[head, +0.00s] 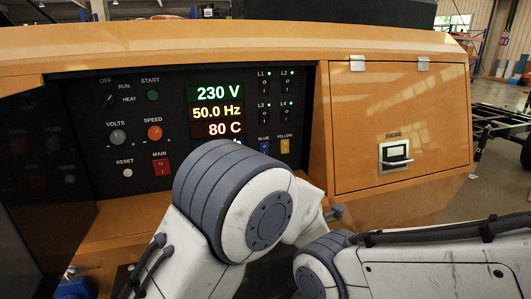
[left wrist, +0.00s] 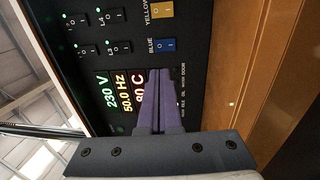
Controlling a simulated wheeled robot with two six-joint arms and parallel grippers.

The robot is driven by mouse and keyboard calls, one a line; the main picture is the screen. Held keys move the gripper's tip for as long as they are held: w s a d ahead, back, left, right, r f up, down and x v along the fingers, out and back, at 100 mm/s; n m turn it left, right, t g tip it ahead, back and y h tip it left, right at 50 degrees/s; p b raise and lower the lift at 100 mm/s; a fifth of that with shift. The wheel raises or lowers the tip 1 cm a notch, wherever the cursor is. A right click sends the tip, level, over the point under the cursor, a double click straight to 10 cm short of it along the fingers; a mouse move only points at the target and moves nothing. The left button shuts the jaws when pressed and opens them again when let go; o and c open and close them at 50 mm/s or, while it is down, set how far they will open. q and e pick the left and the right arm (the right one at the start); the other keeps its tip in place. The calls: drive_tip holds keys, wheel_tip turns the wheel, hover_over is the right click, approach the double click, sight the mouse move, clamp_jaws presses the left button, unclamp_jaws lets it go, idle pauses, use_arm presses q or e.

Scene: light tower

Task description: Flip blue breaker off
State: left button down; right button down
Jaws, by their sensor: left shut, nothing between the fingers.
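The blue breaker (head: 264,147) sits low on the black control panel (head: 215,160), under the label BLUE. It also shows in the left wrist view (left wrist: 165,45), marked O and I; I cannot tell its position. My left gripper (left wrist: 159,73) is shut and empty. In the left wrist view its fingertips appear just below the blue breaker, over the edge of the display, with a visible gap to the breaker. In the head view my left arm hides the gripper and the panel's lower part. My right gripper is out of view.
The yellow breaker (head: 285,146) is right beside the blue one. The L1 to L4 switches are above, with green lights. The lit display (head: 217,112) and red MAIN switch (head: 161,167) are to the left. An orange door with an ENGINE latch (head: 396,155) is to the right.

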sight(263, 146)
use_arm(q)
drive_tip(key=p+x, duration=0.5)
drive_tip(key=x, duration=0.7)
drive_tip(key=shift+w+a+r, duration=0.1)
drive_tip(key=shift+r, duration=0.05)
drive_tip(key=shift+w+a, duration=0.15)
drive_tip(key=shift+w, duration=0.5)
drive_tip(key=shift+a, duration=0.1)
